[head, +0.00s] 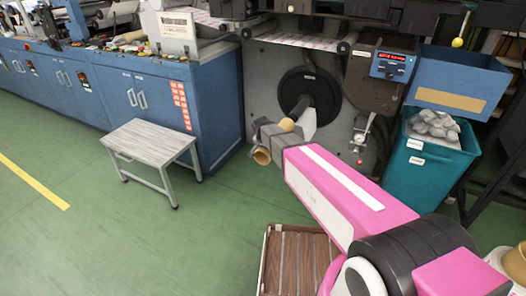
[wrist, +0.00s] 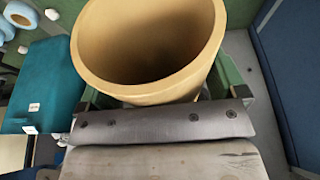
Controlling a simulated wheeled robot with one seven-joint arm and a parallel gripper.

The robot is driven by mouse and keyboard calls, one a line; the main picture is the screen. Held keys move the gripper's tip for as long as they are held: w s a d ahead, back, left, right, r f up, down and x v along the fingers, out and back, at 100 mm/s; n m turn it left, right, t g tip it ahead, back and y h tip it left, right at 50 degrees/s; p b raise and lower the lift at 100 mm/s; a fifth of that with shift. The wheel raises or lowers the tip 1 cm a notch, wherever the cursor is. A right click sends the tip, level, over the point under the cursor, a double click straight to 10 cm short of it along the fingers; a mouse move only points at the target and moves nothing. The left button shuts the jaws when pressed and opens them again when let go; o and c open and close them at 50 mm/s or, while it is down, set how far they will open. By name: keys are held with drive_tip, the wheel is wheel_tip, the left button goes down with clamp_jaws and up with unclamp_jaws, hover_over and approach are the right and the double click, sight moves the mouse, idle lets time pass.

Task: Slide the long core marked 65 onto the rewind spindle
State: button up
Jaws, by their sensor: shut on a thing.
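A tan hollow core (head: 261,156) is held in my gripper (head: 274,139), in front of the rewinder. Its near end is open toward the camera, and its other end (head: 287,124) shows beyond the jaws. In the wrist view the core (wrist: 88,45) fills the upper middle, its open mouth facing me. No number 65 is visible on it. The dark rewind spindle (head: 300,106) sticks out from a black disc (head: 309,88) on the grey machine face. The core's far end is close to the spindle in the picture; I cannot tell whether they touch.
A small grey-topped table (head: 148,140) stands left on the green floor. A teal bin (head: 432,165) with grey scraps and a blue box (head: 455,80) stand right. A brown slatted crate (head: 268,262) lies below my arm.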

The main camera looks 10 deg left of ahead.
drive_tip(key=w+d, duration=0.5)
drive_tip(key=w, duration=0.9)
drive_tip(key=w+d, duration=0.5)
drive_tip(key=w, duration=0.9)
drive_tip(key=shift+w+d, duration=0.2)
drive_tip(key=shift+w, duration=0.15)
idle(2.1)
drive_tip(key=shift+f, duration=0.25)
idle(0.7)
drive_tip(key=o, duration=0.9)
drive_tip(key=shift+r, duration=0.1)
